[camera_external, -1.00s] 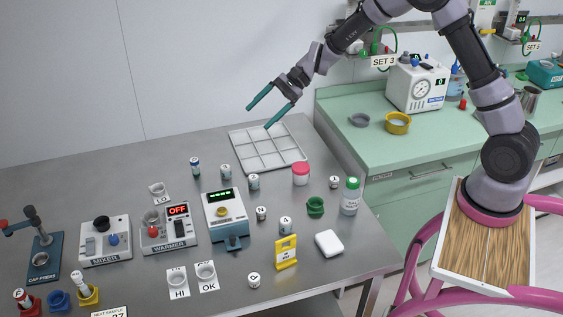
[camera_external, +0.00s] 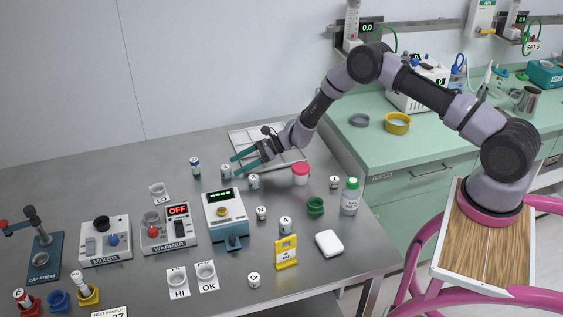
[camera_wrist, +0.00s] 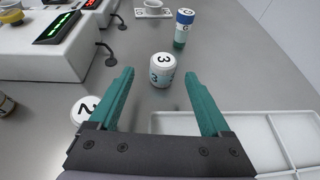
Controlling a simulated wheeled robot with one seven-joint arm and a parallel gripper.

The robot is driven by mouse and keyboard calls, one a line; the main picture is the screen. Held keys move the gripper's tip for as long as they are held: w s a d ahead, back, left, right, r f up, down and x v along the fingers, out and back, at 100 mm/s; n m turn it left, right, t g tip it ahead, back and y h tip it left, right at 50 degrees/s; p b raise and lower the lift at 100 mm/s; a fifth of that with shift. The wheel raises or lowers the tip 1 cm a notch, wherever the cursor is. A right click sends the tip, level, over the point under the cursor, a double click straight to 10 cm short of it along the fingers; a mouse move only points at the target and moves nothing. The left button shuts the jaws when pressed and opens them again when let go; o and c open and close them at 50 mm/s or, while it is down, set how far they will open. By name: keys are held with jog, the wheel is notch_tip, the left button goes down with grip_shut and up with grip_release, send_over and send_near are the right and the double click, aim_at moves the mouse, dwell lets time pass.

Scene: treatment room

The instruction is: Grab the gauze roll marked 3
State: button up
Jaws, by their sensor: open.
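The gauze roll marked 3 (camera_external: 225,172) is a small white cylinder standing upright on the grey table, left of the tray. In the wrist view the roll marked 3 (camera_wrist: 162,72) shows its number on the top and side, centred between my fingertips or just beyond them; I cannot tell which. My gripper (camera_external: 235,165) is open and empty, its teal fingers reaching left and down toward this roll. The fingers also frame the wrist view (camera_wrist: 158,78). No contact with the roll is visible.
A blue-and-white vial marked 6 (camera_wrist: 183,28) stands beyond the roll. The compartment tray (camera_external: 242,137) lies behind my gripper. The scale (camera_external: 224,209) is nearby.

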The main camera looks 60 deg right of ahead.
aim_at(225, 170)
jog(key=x, duration=0.6)
jog(key=shift+w+d, duration=0.1)
jog(key=shift+d, duration=0.15)
grip_shut()
